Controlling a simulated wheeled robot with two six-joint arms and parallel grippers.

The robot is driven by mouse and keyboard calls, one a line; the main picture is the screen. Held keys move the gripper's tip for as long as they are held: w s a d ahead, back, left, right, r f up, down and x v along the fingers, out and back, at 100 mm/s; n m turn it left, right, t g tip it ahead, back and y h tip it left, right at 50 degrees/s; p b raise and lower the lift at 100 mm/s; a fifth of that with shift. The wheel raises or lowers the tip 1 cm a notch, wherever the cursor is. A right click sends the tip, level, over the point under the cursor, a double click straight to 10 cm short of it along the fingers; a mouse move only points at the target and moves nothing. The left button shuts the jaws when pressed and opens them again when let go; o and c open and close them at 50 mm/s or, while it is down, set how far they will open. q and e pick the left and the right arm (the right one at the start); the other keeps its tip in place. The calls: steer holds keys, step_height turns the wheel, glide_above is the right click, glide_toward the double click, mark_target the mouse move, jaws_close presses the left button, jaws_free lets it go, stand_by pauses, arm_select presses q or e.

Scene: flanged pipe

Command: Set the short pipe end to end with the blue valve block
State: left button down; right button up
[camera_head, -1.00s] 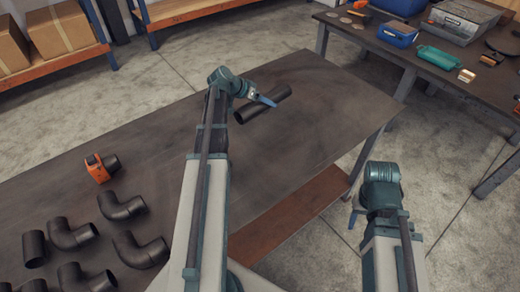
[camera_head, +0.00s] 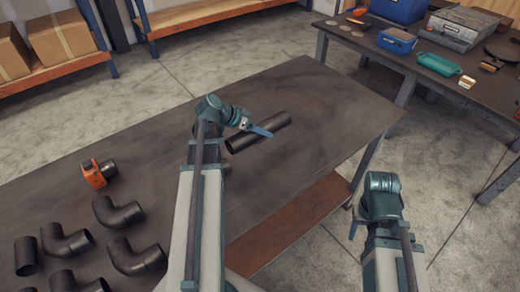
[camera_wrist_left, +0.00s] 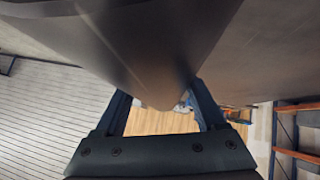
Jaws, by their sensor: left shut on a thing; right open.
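A black straight pipe (camera_head: 240,142) is at the middle of the dark table in the head view. My left gripper (camera_head: 262,131) is shut on it; a blue finger crosses the pipe. In the left wrist view the dark pipe (camera_wrist_left: 150,50) fills the space at the fingers. I cannot tell whether it touches the table. I make out no blue valve block; an orange block with a black pipe stub (camera_head: 95,173) stands at the table's left. My right gripper (camera_head: 356,222) is open, beyond the table's right edge, mostly hidden by its own wrist.
Several black elbows (camera_head: 118,212) and a short upright pipe piece (camera_head: 27,256) stand at the table's lower left. The work table (camera_head: 310,90) is bare around and beyond the held pipe. A second table (camera_head: 440,95) with a blue box (camera_head: 396,40) stands at upper right.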

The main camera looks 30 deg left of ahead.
arm_select(q)
steer(key=shift+f+b, duration=0.85)
steer(key=shift+f, duration=0.55)
arm_select(e)
steer(key=shift+f, duration=1.45)
arm_select(q)
step_height(320, 180, down, 4)
steer(key=b, duration=0.3)
steer(key=shift+r+b, duration=0.15)
steer(key=shift+b, duration=0.2)
arm_select(e)
step_height(320, 180, down, 4)
steer(key=shift+r, duration=0.2)
arm_select(q)
steer(key=shift+f+b, duration=0.4)
arm_select(e)
steer(key=shift+f, duration=0.4)
arm_select(q)
steer(key=shift+f, duration=0.2)
arm_select(e)
steer(key=shift+f, duration=0.25)
